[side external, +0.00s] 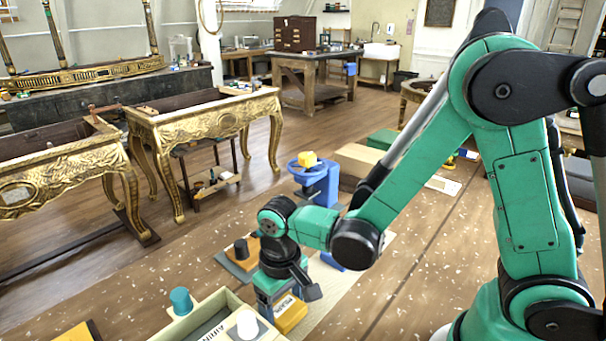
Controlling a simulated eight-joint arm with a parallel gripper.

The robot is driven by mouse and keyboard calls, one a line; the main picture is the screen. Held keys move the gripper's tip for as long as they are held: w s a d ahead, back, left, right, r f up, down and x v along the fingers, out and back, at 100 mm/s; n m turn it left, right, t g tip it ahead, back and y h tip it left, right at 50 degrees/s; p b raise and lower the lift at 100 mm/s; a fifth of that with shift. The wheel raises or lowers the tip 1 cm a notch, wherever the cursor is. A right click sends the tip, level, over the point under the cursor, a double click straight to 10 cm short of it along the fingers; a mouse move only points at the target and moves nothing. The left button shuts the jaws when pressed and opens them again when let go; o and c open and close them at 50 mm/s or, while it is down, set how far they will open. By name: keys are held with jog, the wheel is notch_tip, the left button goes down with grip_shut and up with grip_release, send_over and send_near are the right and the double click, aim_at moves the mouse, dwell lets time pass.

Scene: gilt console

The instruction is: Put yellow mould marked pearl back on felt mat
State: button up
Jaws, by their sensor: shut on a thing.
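My gripper (277,297) points down at the lower middle of the side external view, just right of the open tray. It is shut on a yellow mould (291,316) with a pale lettered label, which seems to read pearl. The arm's end hides part of the mould, and I cannot tell whether its underside touches the surface below. A grey mat (228,264) lies behind and left of the gripper, with a dark cylinder on it. A pale beige mat (338,291) lies to the right. I cannot tell which one is felt.
Bare bench shows at left of the grey mat.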

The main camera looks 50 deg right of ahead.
aim_at(284, 306)
jog(key=shift+f, duration=0.1)
jog(key=o, duration=1.1)
jog(key=shift+o, duration=0.2)
notch_tip(284, 306, up, 12)
jog(key=s+d+r+t, duration=0.1)
jog(key=d+t, duration=0.6)
jog(key=shift+d, duration=0.35)
jog(key=shift+s+r, duration=0.1)
